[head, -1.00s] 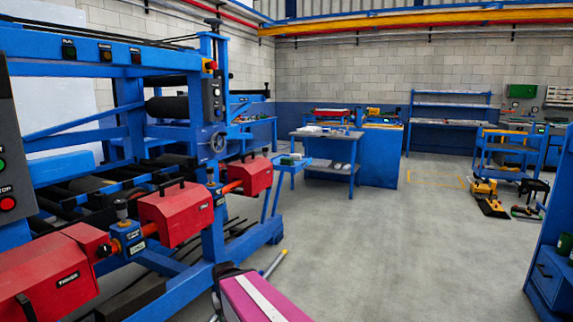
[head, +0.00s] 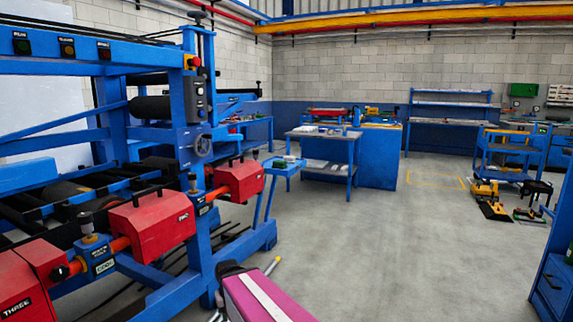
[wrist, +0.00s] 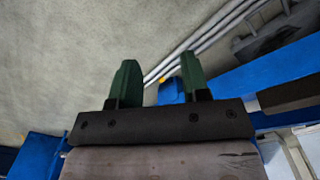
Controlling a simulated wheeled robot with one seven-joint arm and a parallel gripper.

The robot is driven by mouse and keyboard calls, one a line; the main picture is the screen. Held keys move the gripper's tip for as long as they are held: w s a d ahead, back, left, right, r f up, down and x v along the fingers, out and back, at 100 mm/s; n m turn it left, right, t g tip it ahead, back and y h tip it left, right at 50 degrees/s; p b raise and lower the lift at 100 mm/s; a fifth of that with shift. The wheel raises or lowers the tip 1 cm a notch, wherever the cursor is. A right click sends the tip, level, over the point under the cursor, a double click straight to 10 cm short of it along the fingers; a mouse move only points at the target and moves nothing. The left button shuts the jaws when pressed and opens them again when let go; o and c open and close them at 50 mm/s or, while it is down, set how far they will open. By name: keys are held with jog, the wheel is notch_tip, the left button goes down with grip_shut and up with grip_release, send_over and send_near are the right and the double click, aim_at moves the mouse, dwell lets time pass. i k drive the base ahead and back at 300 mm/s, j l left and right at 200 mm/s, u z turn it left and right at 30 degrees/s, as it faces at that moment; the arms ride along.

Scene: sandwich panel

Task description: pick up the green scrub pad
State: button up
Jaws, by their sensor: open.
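A small dark green item (head: 279,163) lies on the small blue side stand (head: 284,170) beside the machine in the head view. It may be the green scrub pad, but it is too small to be sure. My gripper (wrist: 158,80) shows in the wrist view with its two green fingers apart and nothing between them. It points over bare floor, away from any pad. The fingers are not seen in the head view.
A large blue machine (head: 197,135) with red boxes (head: 150,225) fills the left. A blue workbench (head: 324,136) stands beyond the stand. A blue cart (head: 505,150) and cabinet (head: 553,275) are at the right. The grey floor (head: 385,240) between is clear.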

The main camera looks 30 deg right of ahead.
aim_at(277, 164)
jog(key=i+l, duration=0.3)
jog(key=l, duration=0.2)
jog(key=i+l, duration=0.3)
jog(key=l, duration=0.2)
jog(key=i+l+z, duration=0.1)
jog(key=i+l, duration=0.15)
jog(key=l, duration=0.25)
jog(key=i+l, duration=0.3)
jog(key=l, duration=0.15)
